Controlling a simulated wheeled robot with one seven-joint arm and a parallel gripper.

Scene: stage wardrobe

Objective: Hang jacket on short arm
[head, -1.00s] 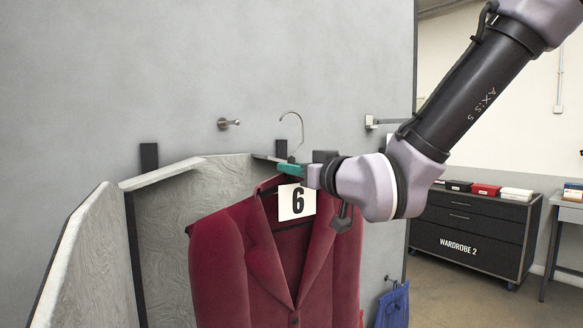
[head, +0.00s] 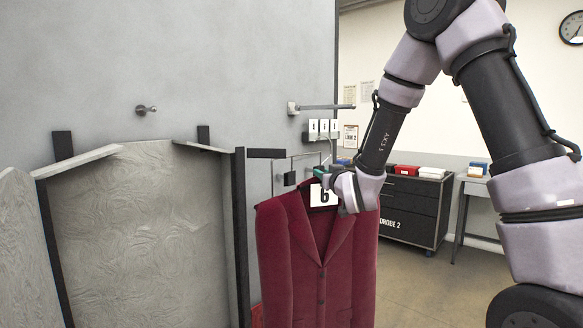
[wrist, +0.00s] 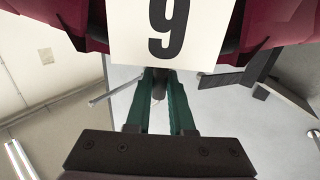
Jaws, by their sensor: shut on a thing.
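My gripper (head: 320,174), with green fingers, is shut on the hanger neck. A short metal peg (head: 146,110) with a round end sticks out of the grey wall at left. A longer metal arm (head: 325,106) sticks out at right, above the jacket. The hanger hook is mostly hidden by my gripper.
A pale patterned folding screen (head: 140,225) with dark posts stands left of the jacket, below the peg. White cards (head: 323,128) show under the long arm. A black drawer cabinet (head: 412,207) and a table (head: 475,190) stand at the back right.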

